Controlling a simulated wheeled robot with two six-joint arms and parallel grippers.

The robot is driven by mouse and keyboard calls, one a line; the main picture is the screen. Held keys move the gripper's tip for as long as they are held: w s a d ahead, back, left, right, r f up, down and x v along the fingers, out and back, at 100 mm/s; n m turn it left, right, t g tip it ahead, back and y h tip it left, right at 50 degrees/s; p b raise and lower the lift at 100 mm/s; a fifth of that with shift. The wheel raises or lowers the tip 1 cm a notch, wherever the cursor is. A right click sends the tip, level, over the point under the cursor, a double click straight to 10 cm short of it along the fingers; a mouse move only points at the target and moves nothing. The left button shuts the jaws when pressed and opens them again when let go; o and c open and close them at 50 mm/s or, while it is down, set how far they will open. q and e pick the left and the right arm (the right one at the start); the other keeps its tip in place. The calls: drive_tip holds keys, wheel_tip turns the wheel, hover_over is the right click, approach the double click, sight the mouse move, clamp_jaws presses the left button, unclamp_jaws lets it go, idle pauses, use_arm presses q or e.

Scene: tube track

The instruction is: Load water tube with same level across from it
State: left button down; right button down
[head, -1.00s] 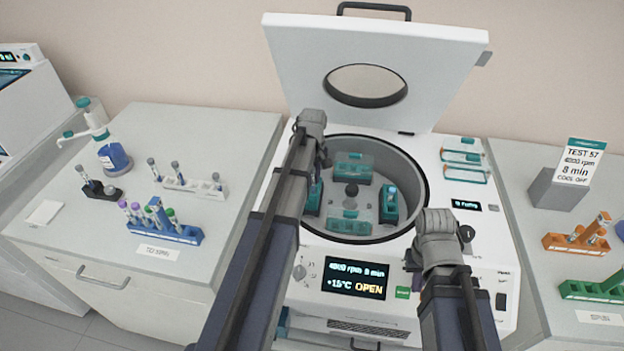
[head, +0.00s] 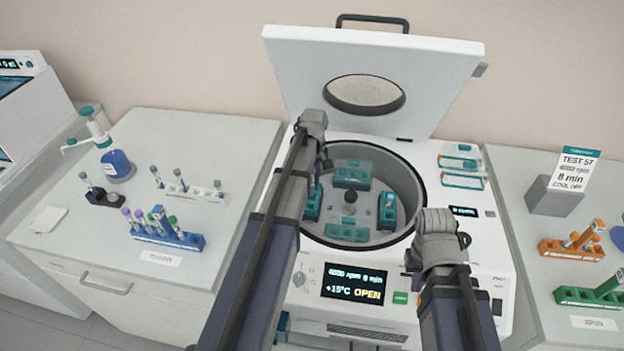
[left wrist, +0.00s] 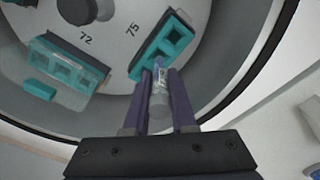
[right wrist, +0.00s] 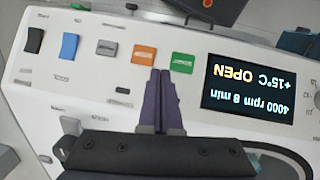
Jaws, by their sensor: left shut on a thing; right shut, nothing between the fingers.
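My left gripper (head: 322,165) reaches over the left side of the open centrifuge bowl (head: 410,180). It is shut on a clear tube (left wrist: 160,88) with a pale cap. In the left wrist view the tube's far end is beside the teal left bucket (left wrist: 165,45); I cannot tell if it has entered a hole. This bucket also shows in the head view (head: 312,205). The right bucket (head: 388,222) holds a tube (head: 389,202). The back bucket (head: 353,178) and front bucket (head: 348,233) show no tube. My right gripper (right wrist: 160,82) is shut and empty before the front panel.
The raised lid (head: 440,75) stands behind the bowl. A blue tube rack (head: 185,241), white rack (head: 205,193) and bottle dispenser (head: 117,163) are on the left bench. Orange (head: 560,250) and green (head: 585,297) racks and a sign (head: 572,170) are on the right.

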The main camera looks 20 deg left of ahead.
use_arm(q)
drive_tip(key=shift+f+b, duration=0.65)
drive_tip(key=shift+b, duration=0.15)
use_arm(e)
drive_tip(key=shift+f, duration=0.65)
use_arm(q)
drive_tip(key=shift+f, duration=0.2)
use_arm(e)
drive_tip(key=shift+f, duration=0.25)
use_arm(q)
drive_tip(key=shift+f+b, duration=0.15)
drive_tip(key=shift+b, duration=0.2)
use_arm(e)
drive_tip(key=shift+f, duration=0.15)
